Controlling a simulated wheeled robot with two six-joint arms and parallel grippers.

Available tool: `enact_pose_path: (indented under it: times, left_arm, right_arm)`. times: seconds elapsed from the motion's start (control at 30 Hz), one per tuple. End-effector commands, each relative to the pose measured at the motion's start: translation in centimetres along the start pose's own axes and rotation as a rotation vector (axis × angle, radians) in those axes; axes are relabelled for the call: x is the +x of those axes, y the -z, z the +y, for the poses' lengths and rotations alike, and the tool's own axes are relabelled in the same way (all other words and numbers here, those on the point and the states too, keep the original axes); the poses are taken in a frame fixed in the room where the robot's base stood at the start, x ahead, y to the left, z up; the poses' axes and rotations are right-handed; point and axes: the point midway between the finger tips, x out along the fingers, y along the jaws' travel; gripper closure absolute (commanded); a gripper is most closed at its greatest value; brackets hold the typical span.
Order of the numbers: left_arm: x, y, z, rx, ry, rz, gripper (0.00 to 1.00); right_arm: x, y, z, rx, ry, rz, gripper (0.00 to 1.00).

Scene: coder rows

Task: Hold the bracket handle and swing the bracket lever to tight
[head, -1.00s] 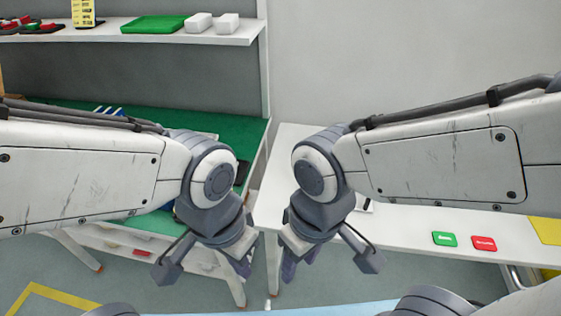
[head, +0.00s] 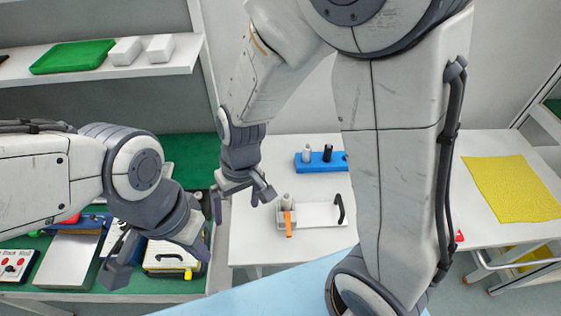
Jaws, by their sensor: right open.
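The bracket is a white plate (head: 315,215) on the white table, with a grey post at its left end. An orange lever (head: 288,223) sits at that post and points toward the table's front edge. A black handle (head: 341,208) stands at the plate's right end. My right gripper (head: 240,203) is open and empty, left of the bracket and apart from it. My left gripper (head: 160,258) is open, lower left, in front of the green-topped bench. Neither gripper touches the lever or the handle.
A blue block with a grey and a black peg (head: 321,161) stands behind the bracket. A yellow cloth (head: 512,188) lies at the right. The green bench (head: 180,150) holds a yellow-and-white case (head: 168,256) and a red-button box (head: 15,265). My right arm hides part of the table.

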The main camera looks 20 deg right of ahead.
Motion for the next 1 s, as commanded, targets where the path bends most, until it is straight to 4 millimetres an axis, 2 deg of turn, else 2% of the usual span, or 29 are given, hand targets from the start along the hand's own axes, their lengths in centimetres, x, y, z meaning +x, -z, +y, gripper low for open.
enact_pose_path:
  times: [0.03,0.1,0.2,0.3,0.43,0.53,0.67,0.87,1.0]
  left_arm:
    - [-2.9,0.2,0.2,0.001,0.000,0.000,1.00]
    - [-4.7,0.3,0.3,0.001,0.000,0.000,1.00]
    - [-7.1,0.4,0.5,0.002,0.000,0.000,1.00]
    - [-9.2,0.5,0.7,0.003,0.000,0.000,1.00]
    - [-10.9,0.6,0.8,0.003,0.000,0.000,1.00]
    - [-11.5,0.6,0.8,0.004,0.000,0.000,1.00]
    - [-11.6,0.6,0.8,0.004,0.000,-0.001,1.00]
    - [-10.2,0.5,0.7,0.002,0.000,-0.001,1.00]
    - [-8.6,0.5,0.6,0.000,0.000,-0.001,1.00]
  right_arm:
    - [-0.5,1.4,1.4,0.075,-0.005,-0.008,0.00]
    - [0.6,3.1,3.6,0.165,-0.016,0.002,0.00]
    - [2.5,4.4,7.3,0.288,-0.044,0.010,0.00]
    - [4.4,4.6,10.9,0.396,-0.083,0.014,0.00]
    - [6.5,3.6,14.6,0.494,-0.132,0.012,0.00]
    - [7.6,2.9,16.3,0.539,-0.158,0.009,0.00]
    - [8.5,2.4,17.2,0.561,-0.174,0.008,0.00]
    - [9.9,2.4,17.5,0.562,-0.175,0.008,0.00]
    - [11.5,2.3,17.8,0.561,-0.175,0.008,0.00]
